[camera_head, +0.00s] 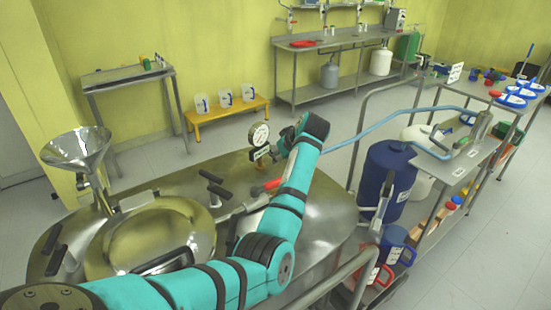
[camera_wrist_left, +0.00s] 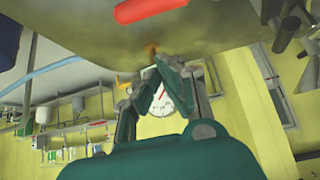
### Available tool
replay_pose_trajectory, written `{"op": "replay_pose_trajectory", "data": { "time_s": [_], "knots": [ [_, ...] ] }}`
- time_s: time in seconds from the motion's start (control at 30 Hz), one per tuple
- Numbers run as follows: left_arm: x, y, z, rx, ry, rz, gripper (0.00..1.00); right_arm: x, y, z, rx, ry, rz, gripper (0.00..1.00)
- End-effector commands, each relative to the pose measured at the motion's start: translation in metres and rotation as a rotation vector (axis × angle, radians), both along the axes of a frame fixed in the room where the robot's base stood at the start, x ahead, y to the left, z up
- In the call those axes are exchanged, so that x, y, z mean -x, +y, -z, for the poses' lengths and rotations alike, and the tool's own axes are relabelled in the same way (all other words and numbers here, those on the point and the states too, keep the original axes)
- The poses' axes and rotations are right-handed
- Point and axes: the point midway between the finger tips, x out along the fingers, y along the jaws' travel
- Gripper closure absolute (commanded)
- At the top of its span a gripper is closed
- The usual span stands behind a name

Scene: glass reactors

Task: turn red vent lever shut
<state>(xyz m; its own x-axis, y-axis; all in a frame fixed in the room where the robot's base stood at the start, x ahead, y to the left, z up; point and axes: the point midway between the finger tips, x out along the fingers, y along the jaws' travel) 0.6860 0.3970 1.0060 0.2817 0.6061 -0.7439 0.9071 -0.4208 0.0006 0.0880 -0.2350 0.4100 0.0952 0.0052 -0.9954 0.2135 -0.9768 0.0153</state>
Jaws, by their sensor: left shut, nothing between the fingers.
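The red vent lever (camera_head: 272,184) is a red grip on the steel reactor lid (camera_head: 180,180), just left of my forearm in the head view. It also shows at the top of the left wrist view (camera_wrist_left: 150,10), clear of the fingers. My left gripper (camera_head: 276,150) is beyond the lever, close to the round white pressure gauge (camera_head: 259,135), and my arm partly hides it. In the left wrist view my left fingers (camera_wrist_left: 158,68) are shut with nothing between them, and the gauge (camera_wrist_left: 161,101) shows behind them. My right gripper is in neither view.
A steel funnel (camera_head: 78,150) and a round hatch (camera_head: 150,240) with black handles are on the lid's left. A blue hose (camera_head: 390,118) runs right to a steel bench (camera_head: 450,165). A blue drum (camera_head: 387,180) stands right of the reactor.

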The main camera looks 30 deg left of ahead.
Motion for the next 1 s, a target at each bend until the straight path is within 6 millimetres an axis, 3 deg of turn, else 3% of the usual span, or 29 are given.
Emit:
{"op": "replay_pose_trajectory", "data": {
  "time_s": [0.47,0.5,0.7,1.0],
  "knots": [
    [-0.023,0.053,0.062,-0.002,0.003,0.001,1.00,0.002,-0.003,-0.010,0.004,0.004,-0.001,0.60],
    [-0.020,0.042,0.060,-0.001,0.001,0.004,1.00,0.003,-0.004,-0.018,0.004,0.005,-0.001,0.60],
    [-0.010,0.023,0.063,-0.003,0.000,0.003,1.00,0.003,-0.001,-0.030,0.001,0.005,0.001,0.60],
    [-0.006,0.015,0.067,-0.004,-0.001,0.001,1.00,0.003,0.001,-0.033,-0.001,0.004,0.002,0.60]
  ]
}}
